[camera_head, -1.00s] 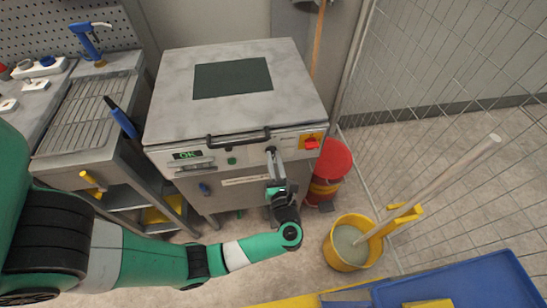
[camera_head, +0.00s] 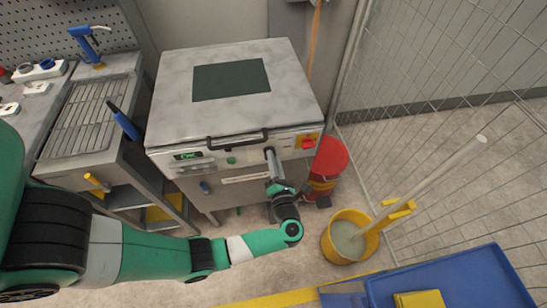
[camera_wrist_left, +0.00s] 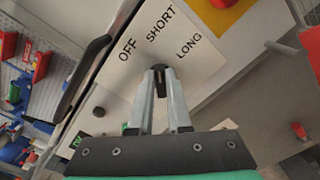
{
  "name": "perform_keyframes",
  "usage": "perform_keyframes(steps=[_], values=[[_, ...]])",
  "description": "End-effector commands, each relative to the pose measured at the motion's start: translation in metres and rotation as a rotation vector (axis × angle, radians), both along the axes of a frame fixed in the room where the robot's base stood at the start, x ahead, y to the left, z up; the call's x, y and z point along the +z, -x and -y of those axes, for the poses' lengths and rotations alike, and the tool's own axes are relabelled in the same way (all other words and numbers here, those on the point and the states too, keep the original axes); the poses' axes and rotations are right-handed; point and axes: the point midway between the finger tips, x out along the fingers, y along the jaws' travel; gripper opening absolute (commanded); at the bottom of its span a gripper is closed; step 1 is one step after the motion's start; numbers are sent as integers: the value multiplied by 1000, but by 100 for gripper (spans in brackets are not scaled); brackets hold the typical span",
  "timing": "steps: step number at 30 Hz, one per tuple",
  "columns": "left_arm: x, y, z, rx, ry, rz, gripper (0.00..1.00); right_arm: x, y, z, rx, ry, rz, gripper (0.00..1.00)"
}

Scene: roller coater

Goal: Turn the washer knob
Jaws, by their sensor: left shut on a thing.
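The washer (camera_head: 225,100) is a grey box-shaped machine with a lid and a light front panel. My left gripper (camera_head: 269,152) reaches that panel from below, right of the lid handle. In the left wrist view my left gripper (camera_wrist_left: 168,75) is shut on the small black knob (camera_wrist_left: 182,93), which shows between its fingers. The label plate (camera_wrist_left: 190,45) beside the knob reads OFF, SHORT and LONG. The fingers hide part of the knob, so I cannot tell exactly where it points. My right gripper is not in view.
A red switch on a yellow plate (camera_head: 308,143) sits just right of the knob. The black lid handle (camera_head: 237,139) is to the left. A red bin (camera_head: 330,158) and a yellow mop bucket (camera_head: 349,237) stand right of the washer. A blue tray (camera_head: 460,280) is in front.

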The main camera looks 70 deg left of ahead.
Motion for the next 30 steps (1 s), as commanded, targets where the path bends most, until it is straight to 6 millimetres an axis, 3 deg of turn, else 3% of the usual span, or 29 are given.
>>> perform_keyframes(steps=[12,13,18,26,30], values=[[0,0,0,0,-2,-9,0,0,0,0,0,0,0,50],[0,0,0,0,-2,-8,20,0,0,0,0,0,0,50],[0,0,0,0,-2,-8,46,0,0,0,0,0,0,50],[0,0,1,0,-2,-8,46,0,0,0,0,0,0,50],[1,1,13,-4,-2,-8,46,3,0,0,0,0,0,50]])
